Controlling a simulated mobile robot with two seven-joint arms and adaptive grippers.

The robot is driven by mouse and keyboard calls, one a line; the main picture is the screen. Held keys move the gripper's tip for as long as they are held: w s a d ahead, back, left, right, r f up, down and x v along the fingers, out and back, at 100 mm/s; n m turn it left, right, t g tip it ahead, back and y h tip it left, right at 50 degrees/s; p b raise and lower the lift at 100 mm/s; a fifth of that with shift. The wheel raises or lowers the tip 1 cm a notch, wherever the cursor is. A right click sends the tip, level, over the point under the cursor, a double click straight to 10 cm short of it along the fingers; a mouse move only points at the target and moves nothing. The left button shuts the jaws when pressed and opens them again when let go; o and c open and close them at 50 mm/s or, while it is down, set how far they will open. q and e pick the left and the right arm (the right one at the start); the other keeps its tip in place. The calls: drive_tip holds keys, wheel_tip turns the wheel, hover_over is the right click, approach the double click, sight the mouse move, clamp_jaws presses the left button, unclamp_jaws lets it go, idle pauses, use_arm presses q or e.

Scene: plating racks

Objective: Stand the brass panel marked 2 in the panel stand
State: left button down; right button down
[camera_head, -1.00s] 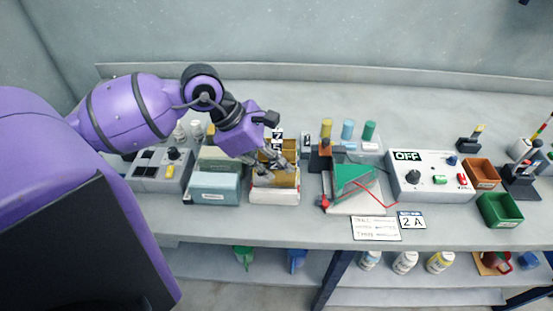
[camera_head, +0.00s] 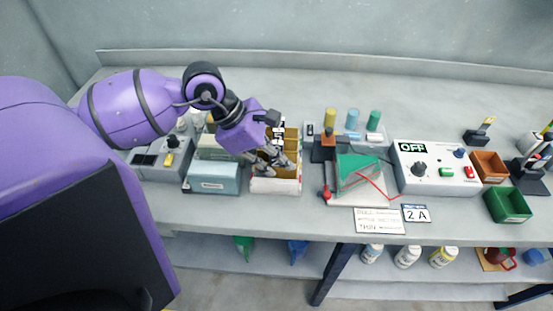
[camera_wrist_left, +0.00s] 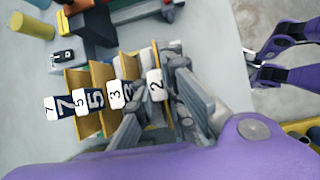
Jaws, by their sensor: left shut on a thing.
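The brass panel marked 2 (camera_wrist_left: 156,84) is the front one in a row of numbered brass panels, seen in the left wrist view. My left gripper (camera_wrist_left: 157,112) is shut on it, one finger on each side, and the panel is still at the rack. In the head view my left gripper (camera_head: 272,158) is over the white rack (camera_head: 275,187) and hides most of the panel. Panels marked 3 (camera_wrist_left: 115,95), 5 (camera_wrist_left: 95,98) and 7 (camera_wrist_left: 52,108) stand behind it. I cannot tell which fixture is the panel stand. Purple parts in the wrist view may be my right gripper.
A pale blue box (camera_head: 212,178) is close left of the rack. To the right, a green wedge (camera_head: 357,170) with a red wire sits on a white base. A control box marked OFF (camera_head: 435,175) stands farther right. Colored cylinders stand behind.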

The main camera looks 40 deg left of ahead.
use_arm(q)
drive_tip(key=c, duration=1.7)
unclamp_jaws()
drive_tip(key=shift+c, duration=0.2)
drive_tip(key=v, duration=1.2)
drive_tip(key=shift+d, duration=0.1)
